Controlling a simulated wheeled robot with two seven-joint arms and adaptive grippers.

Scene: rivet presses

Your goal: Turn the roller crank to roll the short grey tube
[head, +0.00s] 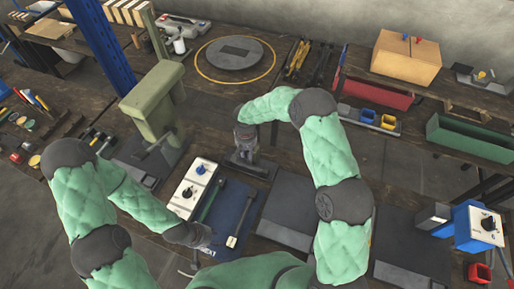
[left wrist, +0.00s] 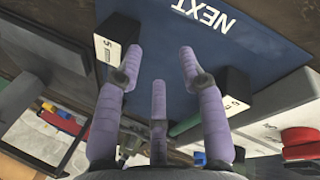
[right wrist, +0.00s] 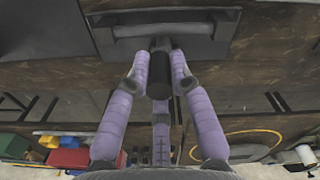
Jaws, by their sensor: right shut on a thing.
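My right gripper (right wrist: 160,75) is shut on a dark cylindrical handle (right wrist: 161,84), which looks like the roller crank's grip. Behind it is a dark grey machine with a flat base (right wrist: 180,38). In the head view my right gripper (head: 245,140) points down at this machine's base (head: 248,168) on the wooden bench, hiding much of it. I cannot make out the short grey tube. My left gripper (left wrist: 188,50) is open and empty above the blue mat (left wrist: 235,30) marked NEXT; it also shows in the head view (head: 205,240).
Black blocks with white labels (left wrist: 115,45) lie on the mat near my left fingers. A white control box with a dark knob (head: 192,188) stands left of the mat. A green press (head: 155,100) stands farther left. A dark plate (head: 290,215) lies to the right.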

